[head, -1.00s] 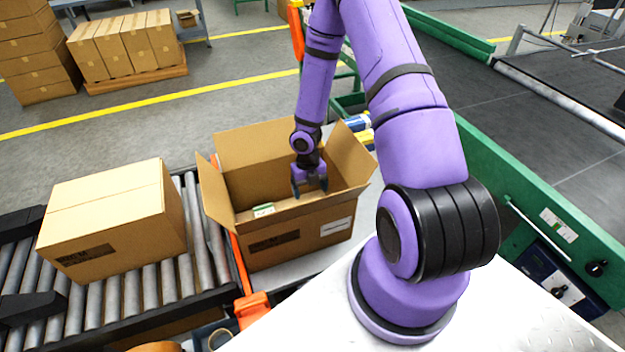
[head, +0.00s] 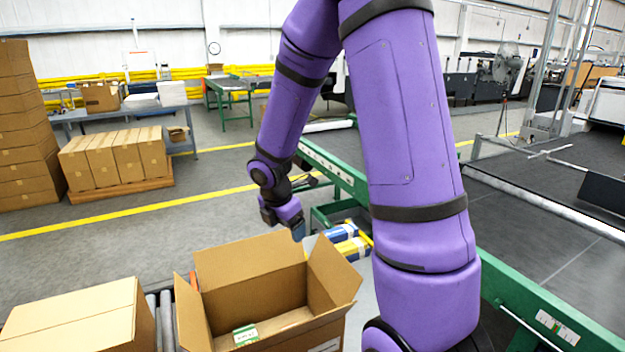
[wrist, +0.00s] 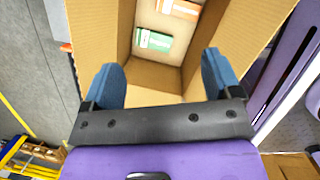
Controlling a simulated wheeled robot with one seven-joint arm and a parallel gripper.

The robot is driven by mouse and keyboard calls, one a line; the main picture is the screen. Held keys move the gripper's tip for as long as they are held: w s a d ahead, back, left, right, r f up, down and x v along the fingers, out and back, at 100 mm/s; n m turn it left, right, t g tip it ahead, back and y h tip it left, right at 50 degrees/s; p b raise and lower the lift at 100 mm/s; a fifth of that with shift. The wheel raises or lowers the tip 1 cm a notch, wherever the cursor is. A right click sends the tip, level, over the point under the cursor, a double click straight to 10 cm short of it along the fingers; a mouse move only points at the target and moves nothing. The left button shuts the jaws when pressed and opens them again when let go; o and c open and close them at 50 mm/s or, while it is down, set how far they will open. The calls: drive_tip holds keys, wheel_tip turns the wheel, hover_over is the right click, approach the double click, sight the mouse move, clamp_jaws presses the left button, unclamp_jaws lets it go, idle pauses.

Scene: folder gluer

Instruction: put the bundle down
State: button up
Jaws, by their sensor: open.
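An open cardboard box (head: 262,262) stands below my gripper (head: 297,226), its flaps spread. A bundle with a green and white label (head: 245,334) lies inside it at the near left. In the wrist view the bundle with the green label (wrist: 153,41) lies deep in the box (wrist: 115,30), with an orange-labelled piece (wrist: 182,9) beside it. My gripper also shows in the wrist view (wrist: 162,80), with its two blue fingers wide apart and nothing between them. It is above the box's far right edge in the head view, apart from the bundle.
A closed carton (head: 75,322) sits on the roller conveyor (head: 166,318) to the left. Blue and yellow items (head: 348,240) lie just behind the box. A green-framed machine (head: 540,318) runs along the right. Stacked cartons (head: 115,160) stand on a pallet at the back left.

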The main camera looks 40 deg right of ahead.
drive_tip(key=s+a+r+m+t+y, duration=0.1)
drive_tip(key=s+a+r+m+t, duration=0.1)
drive_tip(key=s+a+r+m, duration=0.3)
drive_tip(key=s+a+r+m+t+y, duration=0.1)
drive_tip(key=s+a+r+m, duration=0.5)
drive_tip(key=s+r+m, duration=0.8)
wheel_tip(320, 180, up, 4)
drive_tip(key=s+t, duration=0.1)
drive_tip(key=s, duration=0.2)
drive_tip(key=shift+r+t+y, duration=0.15)
drive_tip(key=shift+t+y, duration=0.15)
drive_tip(key=shift+y, duration=0.1)
drive_tip(key=shift+w, duration=0.1)
drive_tip(key=shift+c, duration=0.5)
